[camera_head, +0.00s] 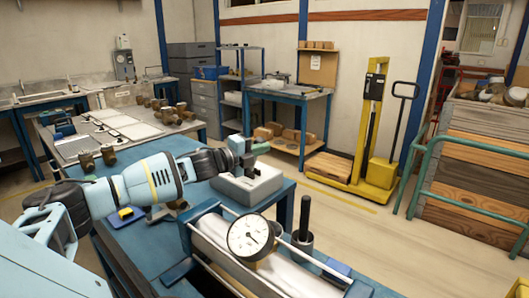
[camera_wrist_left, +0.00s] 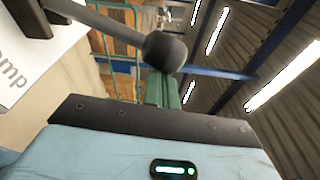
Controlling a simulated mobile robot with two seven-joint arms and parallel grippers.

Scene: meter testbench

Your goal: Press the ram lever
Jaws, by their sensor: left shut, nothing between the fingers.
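A lever with a grey rod and a dark ball knob (camera_wrist_left: 165,52) crosses the upper part of the left wrist view. A pale panel (camera_wrist_left: 28,55) beside it carries printing ending in "amp"; the rest is cut off. My left gripper (camera_head: 255,152) has green fingers and is shut and empty, above a pale grey box (camera_head: 252,184) on the blue bench. Its fingers (camera_wrist_left: 162,88) show just beyond the knob in the wrist view; I cannot tell whether they touch it. In the head view the lever is not clearly visible near the gripper. My right gripper is not in view.
A round dial gauge (camera_head: 251,237) stands on a pale cylinder with metal rods at the front of the bench. A black upright post (camera_head: 304,222) stands right of it. Floor right of the bench is clear up to a yellow lift (camera_head: 371,130).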

